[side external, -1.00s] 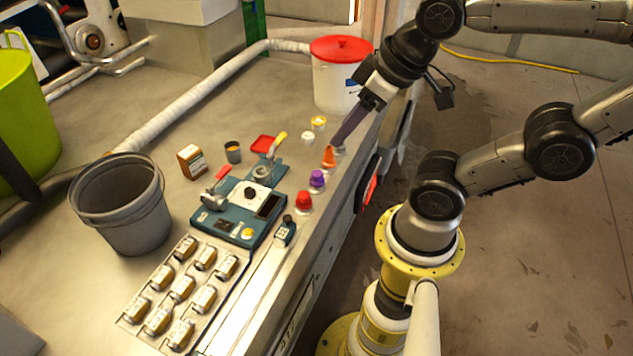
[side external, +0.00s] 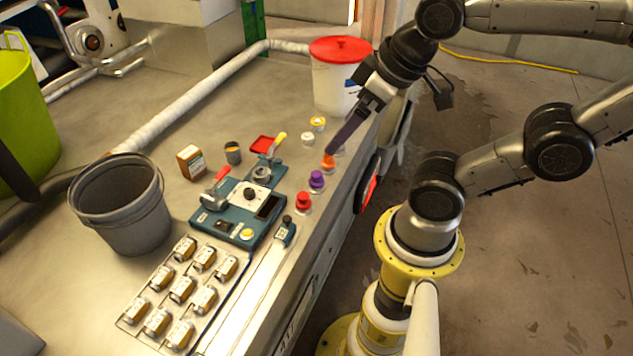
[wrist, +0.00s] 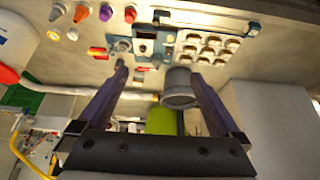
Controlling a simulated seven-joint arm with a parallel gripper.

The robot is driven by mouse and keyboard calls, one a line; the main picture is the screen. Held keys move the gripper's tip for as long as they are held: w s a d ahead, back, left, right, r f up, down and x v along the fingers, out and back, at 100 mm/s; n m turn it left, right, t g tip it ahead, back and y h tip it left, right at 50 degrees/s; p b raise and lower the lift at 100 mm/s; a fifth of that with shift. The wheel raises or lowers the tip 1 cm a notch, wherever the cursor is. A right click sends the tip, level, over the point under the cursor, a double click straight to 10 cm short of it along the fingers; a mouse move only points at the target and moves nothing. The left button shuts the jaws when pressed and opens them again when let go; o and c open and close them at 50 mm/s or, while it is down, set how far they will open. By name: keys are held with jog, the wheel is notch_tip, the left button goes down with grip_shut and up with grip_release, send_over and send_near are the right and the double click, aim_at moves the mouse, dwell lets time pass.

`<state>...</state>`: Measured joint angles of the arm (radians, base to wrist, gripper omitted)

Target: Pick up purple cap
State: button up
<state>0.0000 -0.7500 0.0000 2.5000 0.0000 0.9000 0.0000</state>
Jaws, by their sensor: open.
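The purple cap (side external: 317,179) stands on the metal table near its right edge, between the orange cap (side external: 328,160) and the red cap (side external: 303,200). In the wrist view the purple cap (wrist: 106,12) is at the top, left of the middle. My gripper (side external: 330,150) has its fingertips close to the orange cap in the side view; I cannot tell whether they touch it. In the wrist view my gripper's two fingers (wrist: 158,72) are wide apart with no object held, and the purple cap lies beyond and left of them.
A red-lidded white bucket (side external: 335,90) stands behind. Several small jars (side external: 183,289) sit in a rack in front.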

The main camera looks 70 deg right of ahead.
jog(key=w+d+f+n+h, duration=0.1)
jog(key=w+d+n, duration=0.2)
jog(key=w+n, duration=0.5)
jog(key=w+d+n, duration=0.3)
jog(key=w+n, duration=0.3)
jog(key=n, duration=0.4)
jog(key=n+g+y, duration=0.1)
jog(key=n+g, duration=0.1)
jog(key=g, duration=0.4)
send_over(317, 174)
notch_tip(317, 174, down, 21)
notch_tip(317, 174, down, 14)
jog(key=shift+w+r, duration=0.1)
